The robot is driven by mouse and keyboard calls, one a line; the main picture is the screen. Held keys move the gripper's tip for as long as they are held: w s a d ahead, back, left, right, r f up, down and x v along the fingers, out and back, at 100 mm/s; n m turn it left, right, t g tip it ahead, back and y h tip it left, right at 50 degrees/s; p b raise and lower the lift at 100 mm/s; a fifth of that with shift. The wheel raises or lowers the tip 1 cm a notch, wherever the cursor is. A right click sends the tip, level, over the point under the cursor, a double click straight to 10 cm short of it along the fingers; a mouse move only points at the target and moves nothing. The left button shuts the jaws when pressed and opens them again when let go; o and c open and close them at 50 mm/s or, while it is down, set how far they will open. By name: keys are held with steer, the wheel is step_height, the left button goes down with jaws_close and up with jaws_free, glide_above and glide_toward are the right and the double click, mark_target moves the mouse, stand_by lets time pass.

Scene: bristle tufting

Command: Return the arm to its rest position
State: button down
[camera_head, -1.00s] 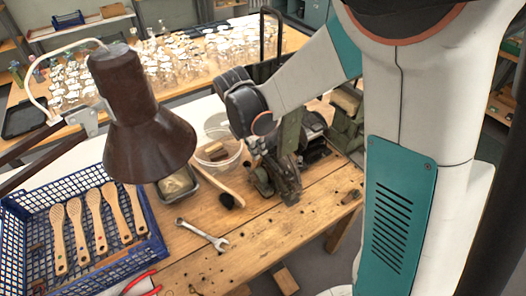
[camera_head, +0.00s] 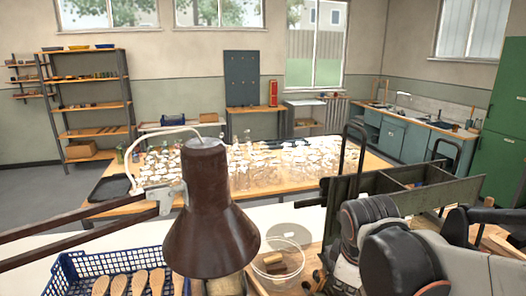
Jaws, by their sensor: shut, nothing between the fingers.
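My arm shows at the lower right as dark round joints and pale links. Its links run out of the picture at the bottom and right edges. I cannot make out my gripper or its fingers in this view. The dark joints stand in front of part of the workbench, close to a grey-green metal trough (camera_head: 395,207). What lies below the joints is hidden or cut off.
A brown lamp (camera_head: 208,220) stands left of my arm. A blue crate (camera_head: 66,270) with wooden brush bodies (camera_head: 138,284) is at lower left. A clear bowl (camera_head: 298,268) holding wooden blocks (camera_head: 272,263) sits between lamp and arm. A glassware-covered table (camera_head: 108,208) stands behind.

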steer(key=s+d+f+m+t+y+b, duration=0.1)
steer(key=s+f+m+t+b, duration=0.2)
steer(key=s+m+b, duration=0.3)
steer(key=shift+s+d+f+m+t, duration=0.3)
steer(key=shift+s+f+m, duration=0.25)
steer(key=shift+s+m, duration=1.65)
